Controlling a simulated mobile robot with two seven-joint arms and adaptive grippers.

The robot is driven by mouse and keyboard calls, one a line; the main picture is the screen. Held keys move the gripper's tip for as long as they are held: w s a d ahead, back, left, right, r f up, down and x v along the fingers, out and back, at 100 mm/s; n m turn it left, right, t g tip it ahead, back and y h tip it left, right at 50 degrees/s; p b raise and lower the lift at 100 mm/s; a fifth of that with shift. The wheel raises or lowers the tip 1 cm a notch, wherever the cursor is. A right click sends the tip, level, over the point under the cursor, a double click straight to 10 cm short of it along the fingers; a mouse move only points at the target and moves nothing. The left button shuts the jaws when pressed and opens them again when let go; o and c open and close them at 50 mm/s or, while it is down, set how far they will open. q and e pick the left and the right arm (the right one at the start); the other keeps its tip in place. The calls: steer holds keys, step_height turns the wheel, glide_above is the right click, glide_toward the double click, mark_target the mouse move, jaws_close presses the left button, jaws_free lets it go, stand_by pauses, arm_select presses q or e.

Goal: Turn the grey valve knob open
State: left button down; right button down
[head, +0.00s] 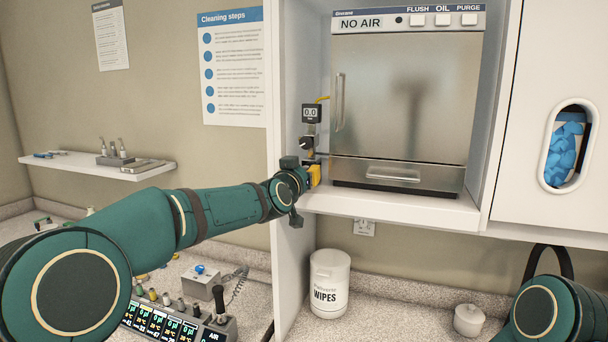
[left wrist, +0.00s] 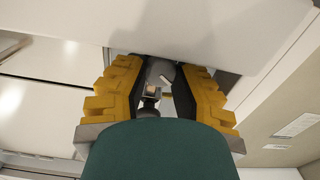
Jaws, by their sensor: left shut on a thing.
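My left gripper (head: 314,175) reaches the left side of the cabinet bay, below a small gauge. In the left wrist view its yellow fingers (left wrist: 160,95) stand on both sides of the grey valve knob (left wrist: 160,72) and are shut on it. My right gripper is out of view; only part of that arm shows at the lower right.
The cabinet's left wall (head: 283,90) and shelf edge (head: 400,207) lie close to my left gripper. Below are a wipes tub (head: 330,284), a small white jar (head: 468,320) and a control panel (head: 170,325). A wall shelf (head: 80,165) with instruments is at the left.

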arm_select(q)
steer(key=shift+r+n+b, duration=0.1)
steer(key=shift+n+b, duration=0.3)
steer(key=shift+n, duration=0.7)
steer(key=c, duration=1.2)
jaws_free()
steer(key=shift+r, duration=0.1)
steer(key=shift+o, duration=1.4)
steer(key=shift+w, duration=0.1)
